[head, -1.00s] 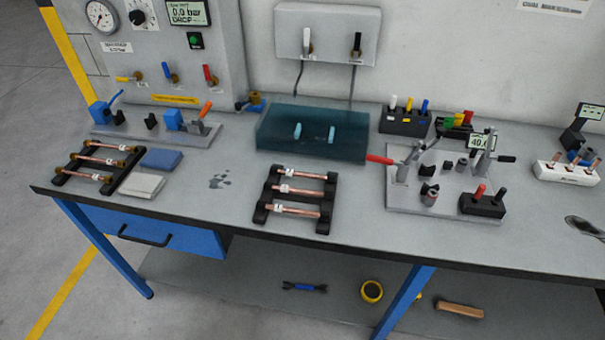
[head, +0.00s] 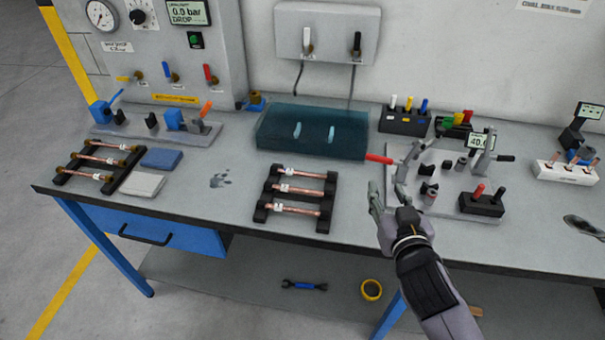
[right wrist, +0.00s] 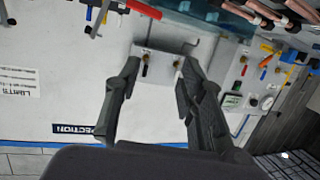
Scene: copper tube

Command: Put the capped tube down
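Several copper tubes with white labels lie in two black racks. One tube (head: 298,189) lies in the middle rack (head: 262,212), with others above and below it. Another tube (head: 104,160) lies in the left rack (head: 125,177). I cannot tell from here which tube is capped. My right gripper (head: 388,192) is over the front of the bench, right of the middle rack and apart from it. In the right wrist view its two fingers (right wrist: 155,90) are spread with nothing between them. My left gripper is not in view.
A dark teal box (head: 312,133) stands behind the middle rack. A grey fixture plate (head: 440,185) with a red-handled clamp (head: 379,159) is close to my right gripper. Blue and grey pads lie by the left rack.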

